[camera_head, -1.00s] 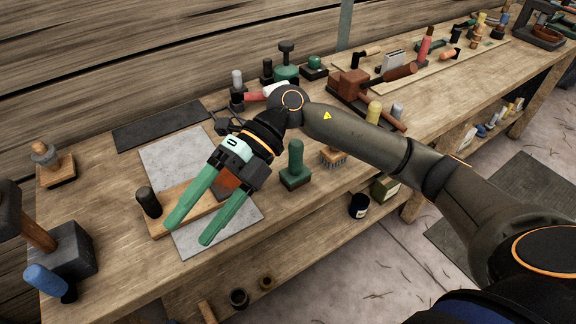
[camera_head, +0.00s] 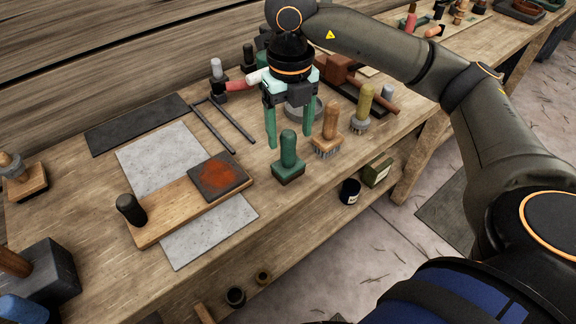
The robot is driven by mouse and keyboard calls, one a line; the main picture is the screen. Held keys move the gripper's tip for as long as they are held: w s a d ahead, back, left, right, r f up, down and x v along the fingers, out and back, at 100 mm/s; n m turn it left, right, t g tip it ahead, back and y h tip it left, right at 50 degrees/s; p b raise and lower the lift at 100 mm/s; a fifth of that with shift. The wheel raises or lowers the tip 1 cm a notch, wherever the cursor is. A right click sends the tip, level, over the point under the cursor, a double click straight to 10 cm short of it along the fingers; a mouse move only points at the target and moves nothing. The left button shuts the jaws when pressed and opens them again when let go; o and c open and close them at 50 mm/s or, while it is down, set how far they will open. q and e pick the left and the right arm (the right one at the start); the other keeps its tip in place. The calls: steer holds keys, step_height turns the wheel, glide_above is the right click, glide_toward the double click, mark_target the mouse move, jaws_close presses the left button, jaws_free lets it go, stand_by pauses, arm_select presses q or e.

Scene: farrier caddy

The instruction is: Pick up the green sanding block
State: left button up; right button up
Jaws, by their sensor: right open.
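The green sanding block (camera_head: 288,165), with an upright rounded handle on a darker base, stands near the front edge of the workbench in the camera_head view. My right gripper (camera_head: 288,142) points down with its two green fingers apart. In the picture, its fingertips come down to either side of the block's handle, with the palm above and a little behind it. The gap between fingers and handle shows nothing held. I cannot tell the exact depth between them. My left gripper is not in view.
Brushes with wooden handles (camera_head: 328,141) stand just right of the block. A wooden board with a dark, rust-stained plate (camera_head: 218,178) lies on a grey sheet (camera_head: 160,150) to the left. A dark two-pronged tool (camera_head: 222,125) lies behind. Jars and a box sit on the shelf below.

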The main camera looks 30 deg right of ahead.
mark_target(288, 150)
steer(key=shift+w+f, duration=0.15)
steer(key=shift+f, duration=1.45)
steer(key=shift+w+f, duration=0.15)
steer(key=shift+f, duration=1.4)
jaws_close()
